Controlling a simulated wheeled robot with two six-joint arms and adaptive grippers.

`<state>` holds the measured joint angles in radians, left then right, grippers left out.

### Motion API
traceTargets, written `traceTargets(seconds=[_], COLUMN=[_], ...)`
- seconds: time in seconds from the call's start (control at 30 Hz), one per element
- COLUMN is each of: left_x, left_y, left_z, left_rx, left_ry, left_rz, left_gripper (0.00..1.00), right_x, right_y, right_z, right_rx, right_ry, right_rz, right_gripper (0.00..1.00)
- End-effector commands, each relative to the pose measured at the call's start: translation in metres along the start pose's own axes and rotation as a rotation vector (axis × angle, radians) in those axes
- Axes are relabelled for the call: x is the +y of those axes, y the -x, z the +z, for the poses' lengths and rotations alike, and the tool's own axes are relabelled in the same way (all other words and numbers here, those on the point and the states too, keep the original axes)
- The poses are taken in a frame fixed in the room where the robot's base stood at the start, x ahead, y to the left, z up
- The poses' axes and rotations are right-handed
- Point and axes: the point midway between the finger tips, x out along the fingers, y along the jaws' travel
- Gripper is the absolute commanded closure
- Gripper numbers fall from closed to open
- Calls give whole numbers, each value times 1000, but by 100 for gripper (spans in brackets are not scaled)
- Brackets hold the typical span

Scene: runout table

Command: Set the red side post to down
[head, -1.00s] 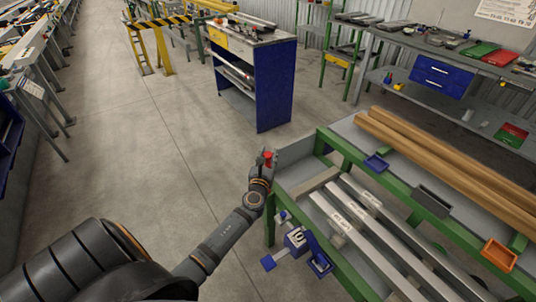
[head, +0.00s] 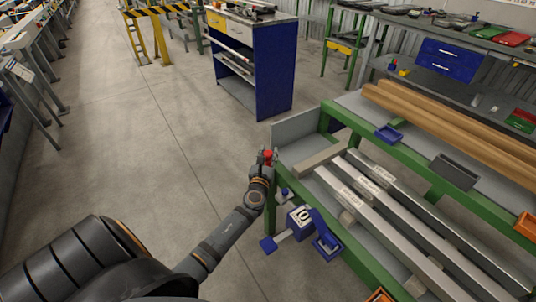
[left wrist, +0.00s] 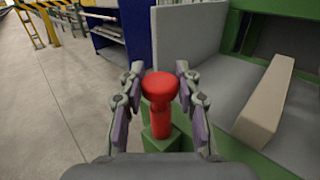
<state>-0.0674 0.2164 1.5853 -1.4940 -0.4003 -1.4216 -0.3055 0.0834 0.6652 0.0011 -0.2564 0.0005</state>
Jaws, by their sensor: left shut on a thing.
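The red side post (head: 268,157) stands at the near left corner of the green-framed runout table (head: 352,142). In the left wrist view the red post (left wrist: 160,118) has a round, wider head and rises from a green square base (left wrist: 172,139). It looks roughly upright. My left gripper (head: 267,160) is at the post, with one finger on each side of it. It is shut on the post, below the head; in the left wrist view the gripper (left wrist: 160,92) frames it centrally. My right gripper is not in view.
A grey end plate (head: 298,126) stands beside the post. Metal bars (head: 385,220) and brown beams (head: 450,120) lie on the table. A blue clamp-like device (head: 300,218) hangs at its front. A blue cabinet (head: 272,80) stands behind.

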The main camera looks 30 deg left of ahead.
Motion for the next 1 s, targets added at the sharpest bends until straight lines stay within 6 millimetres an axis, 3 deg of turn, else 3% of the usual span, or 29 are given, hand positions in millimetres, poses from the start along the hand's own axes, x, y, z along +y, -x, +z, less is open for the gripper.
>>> traceTargets(seconds=[0.03,0.07,0.2,0.57,0.67,1.0], left_x=[0,0,0,0,0,0], left_y=[2,2,2,6,21,100], left_z=[-6,-6,-5,-4,-4,-4], left_rx=[11,11,9,6,8,10], left_ry=[0,0,0,0,1,0], left_rz=[-1,-1,-1,-1,0,1], left_gripper=[100,63,44,43,43,43], right_x=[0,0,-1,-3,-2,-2], right_y=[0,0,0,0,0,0], right_z=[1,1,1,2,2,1], right_rx=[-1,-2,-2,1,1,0], right_ry=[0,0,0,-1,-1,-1], right_rz=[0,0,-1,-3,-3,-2], right_gripper=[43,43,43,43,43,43])
